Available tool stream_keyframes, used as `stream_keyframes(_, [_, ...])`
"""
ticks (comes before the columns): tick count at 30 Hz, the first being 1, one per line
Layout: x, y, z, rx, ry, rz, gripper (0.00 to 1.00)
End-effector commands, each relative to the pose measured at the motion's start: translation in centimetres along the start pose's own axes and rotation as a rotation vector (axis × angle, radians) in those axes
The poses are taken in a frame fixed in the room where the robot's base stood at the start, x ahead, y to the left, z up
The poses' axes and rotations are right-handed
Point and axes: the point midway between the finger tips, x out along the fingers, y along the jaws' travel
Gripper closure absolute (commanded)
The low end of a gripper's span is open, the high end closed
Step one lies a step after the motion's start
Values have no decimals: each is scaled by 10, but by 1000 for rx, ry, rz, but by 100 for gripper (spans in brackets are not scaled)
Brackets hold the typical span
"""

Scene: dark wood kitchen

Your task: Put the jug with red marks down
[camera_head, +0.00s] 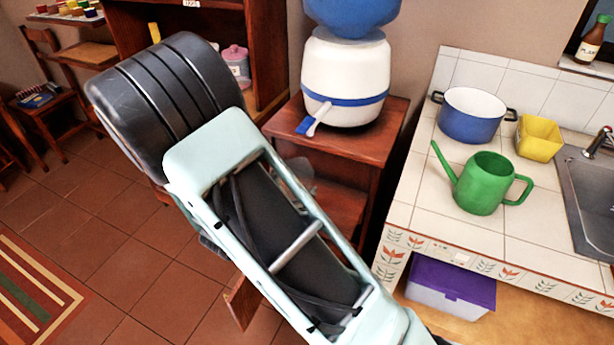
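I see no jug with red marks in this view. My own pale green and black arm crosses the middle of the picture and hides what is behind it. My gripper's fingers do not show, so I cannot see whether it holds anything. A small grey part shows beside the arm, in front of the wooden stand; I cannot tell what it is.
A wooden stand (343,146) bears a white and blue water dispenser (345,75). On the tiled counter (424,205) at right are a blue pot (469,122), a green watering can (482,184), a yellow container (538,138) and a sink (588,195). A purple-lidded box (450,287) sits below.

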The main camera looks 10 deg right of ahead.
Motion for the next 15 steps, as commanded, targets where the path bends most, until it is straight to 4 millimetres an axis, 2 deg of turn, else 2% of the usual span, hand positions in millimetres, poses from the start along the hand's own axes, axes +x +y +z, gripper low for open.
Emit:
stream_keyframes(1, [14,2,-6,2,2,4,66])
stream_keyframes(6, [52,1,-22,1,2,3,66])
stream_keyframes(9, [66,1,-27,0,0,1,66])
stream_keyframes(15, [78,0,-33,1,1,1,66])
